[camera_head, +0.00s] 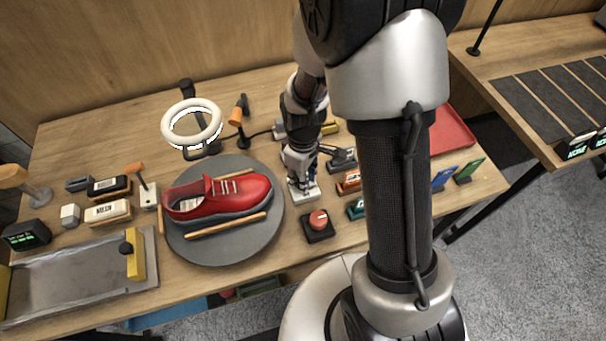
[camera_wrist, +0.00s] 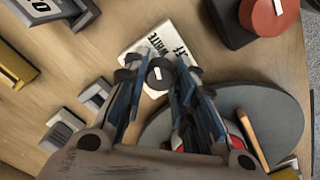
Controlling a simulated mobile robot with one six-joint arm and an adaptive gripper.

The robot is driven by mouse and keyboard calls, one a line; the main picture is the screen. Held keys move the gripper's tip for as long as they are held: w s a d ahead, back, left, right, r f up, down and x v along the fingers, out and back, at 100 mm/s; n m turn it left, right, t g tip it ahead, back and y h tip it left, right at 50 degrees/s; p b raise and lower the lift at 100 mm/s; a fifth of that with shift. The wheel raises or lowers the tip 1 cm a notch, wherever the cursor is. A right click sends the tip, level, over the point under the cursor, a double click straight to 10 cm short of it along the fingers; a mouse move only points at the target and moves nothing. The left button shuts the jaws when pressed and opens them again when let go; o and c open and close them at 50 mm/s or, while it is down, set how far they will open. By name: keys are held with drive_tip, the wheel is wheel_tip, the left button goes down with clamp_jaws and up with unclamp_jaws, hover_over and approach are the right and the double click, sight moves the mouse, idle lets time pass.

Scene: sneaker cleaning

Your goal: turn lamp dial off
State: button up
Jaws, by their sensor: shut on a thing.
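The lamp dial is a small dark round knob (camera_wrist: 160,73) with a white mark, on a white base (camera_wrist: 146,47) lettered "WHITE". My gripper (camera_wrist: 160,78) is shut on the knob, with one fingertip on each side of it in the wrist view. In the head view my gripper (camera_head: 300,165) points down onto the white base (camera_head: 304,194), and the knob is hidden there. The ring lamp (camera_head: 190,108) stands at the back left of the table, its ring pale and bright. I cannot tell for certain whether it is lit.
A red sneaker (camera_head: 224,193) lies on a grey round turntable (camera_head: 222,256) just left of my gripper. A red button on a dark base (camera_head: 318,219) stands close in front. Orange and teal blocks sit to the right, and brushes and a metal tray (camera_head: 70,283) to the left.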

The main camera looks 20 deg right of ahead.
drive_tip(key=m+p, duration=0.1)
drive_tip(key=m, duration=1.2)
drive_tip(key=shift+m+p, duration=0.3)
drive_tip(key=shift+p, duration=0.1)
idle(0.3)
drive_tip(key=o, duration=1.1)
drive_tip(key=shift+r, duration=6.05)
